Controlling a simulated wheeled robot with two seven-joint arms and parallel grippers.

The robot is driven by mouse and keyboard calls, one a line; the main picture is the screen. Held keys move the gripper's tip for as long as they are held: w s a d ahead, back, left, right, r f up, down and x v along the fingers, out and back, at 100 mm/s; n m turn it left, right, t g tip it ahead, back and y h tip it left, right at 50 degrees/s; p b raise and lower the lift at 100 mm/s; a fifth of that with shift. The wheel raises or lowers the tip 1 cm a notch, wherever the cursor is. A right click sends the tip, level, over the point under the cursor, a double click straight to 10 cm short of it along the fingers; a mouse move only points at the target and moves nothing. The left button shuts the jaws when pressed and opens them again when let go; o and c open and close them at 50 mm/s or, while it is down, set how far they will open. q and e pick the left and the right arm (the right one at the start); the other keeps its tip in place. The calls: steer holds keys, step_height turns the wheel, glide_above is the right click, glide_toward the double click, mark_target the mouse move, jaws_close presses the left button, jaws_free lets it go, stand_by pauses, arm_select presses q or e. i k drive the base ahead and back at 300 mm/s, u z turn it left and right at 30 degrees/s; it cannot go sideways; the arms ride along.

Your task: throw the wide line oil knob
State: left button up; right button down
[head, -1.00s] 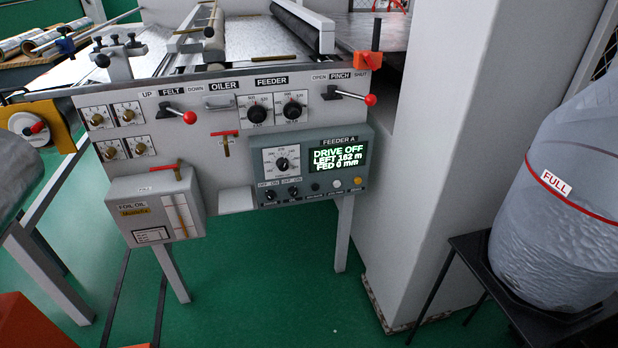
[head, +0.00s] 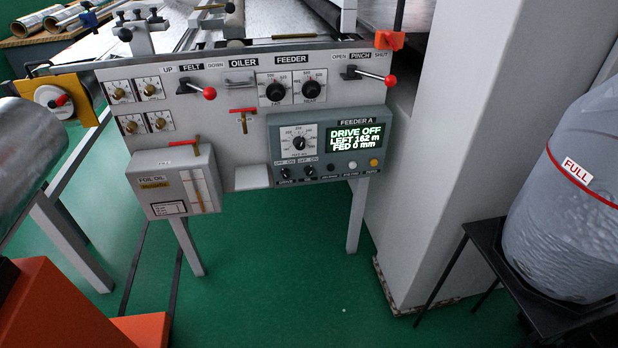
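The feeder panel (head: 225,135) stands ahead in the head view. Under the OILER label (head: 242,63) is a small brass valve with a red cross handle (head: 243,111). Another red-handled brass valve (head: 190,144) sits on top of the grey FOIL OIL box (head: 165,195), whose sight gauge shows on its front. Several small dials with brass knobs (head: 119,94) are at the panel's upper left. Their small lettering is too small to read, so I cannot tell which knob is the wide line one. Neither gripper is in view.
Red-ball levers for FELT (head: 209,93) and PINCH (head: 389,80) stick out of the panel. The control box (head: 335,145) reads DRIVE OFF. A white column (head: 430,170) and a FULL bag (head: 570,200) are right. An orange block (head: 60,310) is lower left. Green floor in front is clear.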

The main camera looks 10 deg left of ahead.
mark_target(308, 169)
steer(key=k, duration=1.25)
steer(key=u, duration=0.55)
steer(key=i, duration=1.2)
steer(key=z, duration=0.6)
steer(key=i, duration=1.15)
steer(key=z, duration=1.05)
